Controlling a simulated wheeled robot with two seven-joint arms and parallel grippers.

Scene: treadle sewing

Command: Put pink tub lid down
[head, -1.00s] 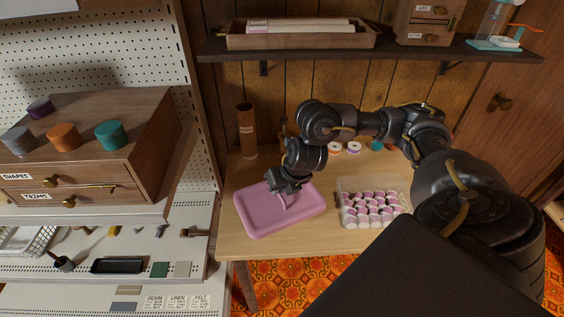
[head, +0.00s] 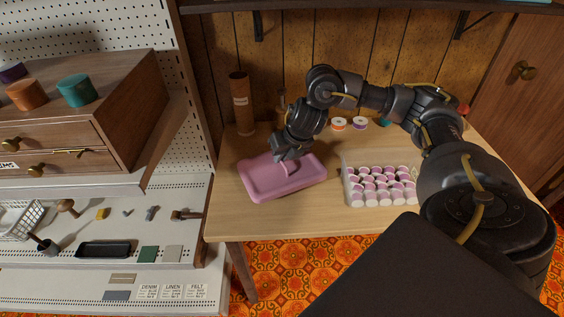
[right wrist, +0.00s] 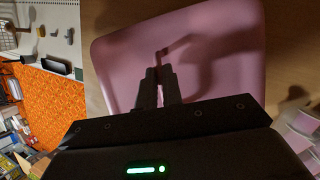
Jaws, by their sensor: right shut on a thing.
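The pink tub lid (head: 283,182) is a flat rounded rectangle with a raised handle, over the left part of the wooden table. My right gripper (head: 290,160) comes down from above and is shut on the lid's handle. In the right wrist view, the fingers (right wrist: 159,82) close on the handle and the lid (right wrist: 225,50) spreads out beyond them. The lid looks level and at or just above the tabletop; I cannot tell if it touches. My left gripper is not in view.
A clear tub (head: 346,187) full of pink-and-white spools stands right of the lid, with a narrow gap. A brown cylinder (head: 241,105) and several small spools stand at the back. Bare table (head: 235,222) lies in front. A shelf unit with drawers (head: 135,120) is at left.

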